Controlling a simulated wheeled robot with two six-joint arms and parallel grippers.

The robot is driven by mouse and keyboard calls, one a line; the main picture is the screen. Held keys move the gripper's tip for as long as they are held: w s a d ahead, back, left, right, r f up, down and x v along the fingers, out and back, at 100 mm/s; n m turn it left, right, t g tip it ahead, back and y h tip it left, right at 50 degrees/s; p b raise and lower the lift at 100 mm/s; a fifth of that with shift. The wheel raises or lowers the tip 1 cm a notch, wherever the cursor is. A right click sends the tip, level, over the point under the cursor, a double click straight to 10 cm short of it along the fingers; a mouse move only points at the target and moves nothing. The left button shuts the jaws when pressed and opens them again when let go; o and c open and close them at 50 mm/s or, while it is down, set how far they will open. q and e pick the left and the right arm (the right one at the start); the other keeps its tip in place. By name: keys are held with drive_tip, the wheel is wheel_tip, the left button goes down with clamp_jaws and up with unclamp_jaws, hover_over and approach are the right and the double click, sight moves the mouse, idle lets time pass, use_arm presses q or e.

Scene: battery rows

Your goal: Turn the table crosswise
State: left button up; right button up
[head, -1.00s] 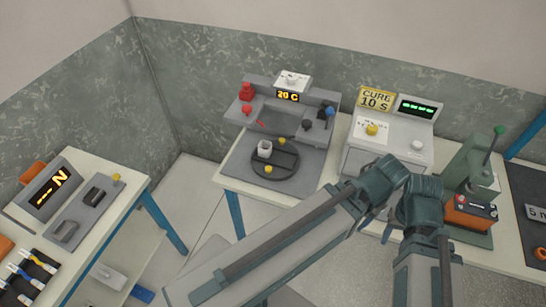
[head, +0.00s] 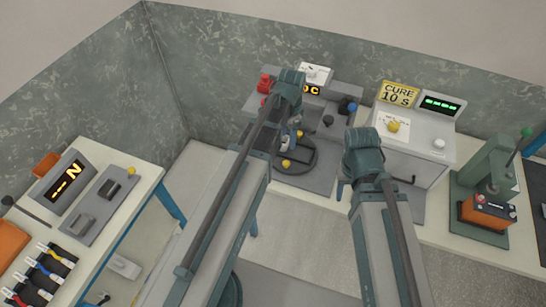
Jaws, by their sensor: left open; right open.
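The turntable is a dark round disc (head: 302,160) set in a grey station base. A yellow knob (head: 286,163) shows at its near edge and another yellow knob (head: 299,134) at its far side. My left gripper (head: 289,143) is open over the left part of the disc. The small pale cup seen there earlier is now mostly hidden behind this gripper, and I cannot tell whether the fingers touch it. My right gripper (head: 343,188) is open, to the right of the disc, in front of the cure box, with its fingertips largely hidden.
The cure box (head: 425,150) stands right of the station. A green press (head: 485,175) with an orange battery (head: 488,212) is further right. A side table (head: 140,190) with a lit panel (head: 66,184) stands at left. Open floor lies between the tables.

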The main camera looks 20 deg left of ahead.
sight(286, 163)
use_arm(q)
drive_tip(key=shift+d+f+b, duration=0.1)
drive_tip(key=shift+f+b, duration=6.85)
drive_tip(key=shift+r, duration=0.1)
clamp_jaws()
